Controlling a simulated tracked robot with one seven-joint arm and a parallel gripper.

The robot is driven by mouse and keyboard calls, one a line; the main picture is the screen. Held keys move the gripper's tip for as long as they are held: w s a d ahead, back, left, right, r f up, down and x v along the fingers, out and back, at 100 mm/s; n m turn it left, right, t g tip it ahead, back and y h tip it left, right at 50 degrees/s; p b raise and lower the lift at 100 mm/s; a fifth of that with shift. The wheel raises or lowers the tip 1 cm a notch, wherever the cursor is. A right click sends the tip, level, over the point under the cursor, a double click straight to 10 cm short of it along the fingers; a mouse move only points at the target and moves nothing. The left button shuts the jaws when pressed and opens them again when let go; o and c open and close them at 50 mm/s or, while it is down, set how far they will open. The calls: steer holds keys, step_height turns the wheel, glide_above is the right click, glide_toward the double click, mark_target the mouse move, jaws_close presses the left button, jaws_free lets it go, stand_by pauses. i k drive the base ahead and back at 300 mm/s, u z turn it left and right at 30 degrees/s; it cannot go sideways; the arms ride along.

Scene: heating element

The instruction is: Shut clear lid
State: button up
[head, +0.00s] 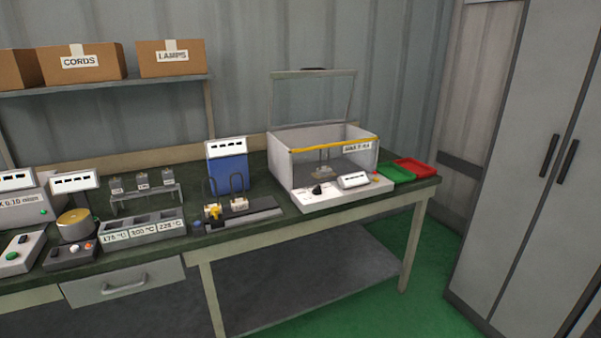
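The clear lid (313,97) stands raised and upright at the back of a clear-walled box (289,165) on the workbench. It is a see-through panel in a thin grey frame, with a dark handle (313,69) on its top edge. The box is open at the top, with a yellow strip along its upper front edge and a small device (323,166) inside. A white control panel (342,191) with a dark knob and a display is at its front. My gripper is not in view.
Red (416,167) and green (396,174) trays lie right of the box. A blue unit (228,172) and a black fixture (250,214) stand to its left. A tall grey cabinet (535,150) is at the right. Green floor (425,290) is free between bench and cabinet.

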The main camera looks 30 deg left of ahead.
mark_target(311, 73)
steer(key=u, duration=0.55)
steer(key=i, duration=1.2)
steer(key=u, duration=0.65)
steer(key=k, duration=0.9)
steer(key=u, duration=0.2)
steer(key=i, duration=0.9)
steer(key=z, duration=0.15)
